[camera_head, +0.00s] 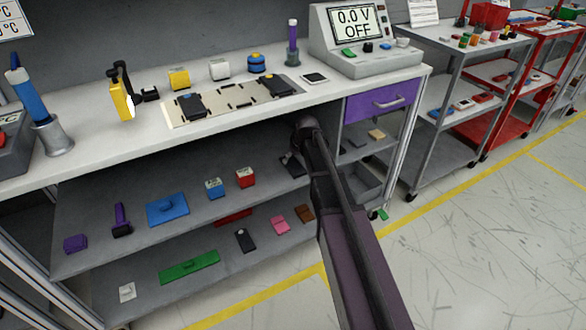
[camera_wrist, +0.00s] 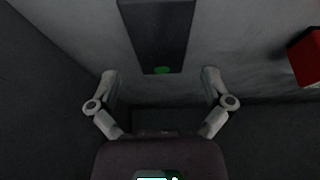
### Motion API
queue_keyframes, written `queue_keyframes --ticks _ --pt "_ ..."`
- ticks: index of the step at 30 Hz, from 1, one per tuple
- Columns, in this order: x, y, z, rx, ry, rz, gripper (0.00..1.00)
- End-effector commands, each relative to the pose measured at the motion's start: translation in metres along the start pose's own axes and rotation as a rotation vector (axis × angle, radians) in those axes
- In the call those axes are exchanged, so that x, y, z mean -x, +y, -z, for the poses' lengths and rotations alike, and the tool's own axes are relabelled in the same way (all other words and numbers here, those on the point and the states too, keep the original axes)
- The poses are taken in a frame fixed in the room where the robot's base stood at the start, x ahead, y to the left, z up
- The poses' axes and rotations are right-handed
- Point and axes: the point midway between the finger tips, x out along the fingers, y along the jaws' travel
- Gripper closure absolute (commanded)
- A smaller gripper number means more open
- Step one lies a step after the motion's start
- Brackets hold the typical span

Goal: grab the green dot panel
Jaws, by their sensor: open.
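The green dot panel (camera_wrist: 155,32) shows in the wrist view as a dark, flat, long piece with a green dot near its lower end. It lies on a grey surface and runs out of the top of the picture. My gripper (camera_wrist: 160,76) is open, with one finger on either side of the panel's near end and clear gaps on both sides. The fingers do not touch it. In the head view my arm reaches under the bench top to the right part of the upper shelf, and the gripper and panel cannot be told apart there.
A red block (camera_wrist: 307,57) is at the right edge of the wrist view. In the head view, the white bench top (camera_head: 100,155) overhangs the shelves. A red box (camera_head: 245,178), a blue box (camera_head: 214,188) and a blue panel (camera_head: 167,209) stand left on the upper shelf.

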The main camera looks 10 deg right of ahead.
Motion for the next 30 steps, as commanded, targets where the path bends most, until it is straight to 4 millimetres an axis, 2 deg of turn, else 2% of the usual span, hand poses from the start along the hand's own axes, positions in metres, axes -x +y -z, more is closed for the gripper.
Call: queue_keyframes --ticks 3,12,30 --pt "-0.014 0.000 -0.001 0.000 0.000 0.000 0.00" --pt "-0.034 0.000 -0.001 0.000 0.000 0.000 0.00" --pt "-0.036 -0.001 0.000 0.001 0.000 0.000 0.00"
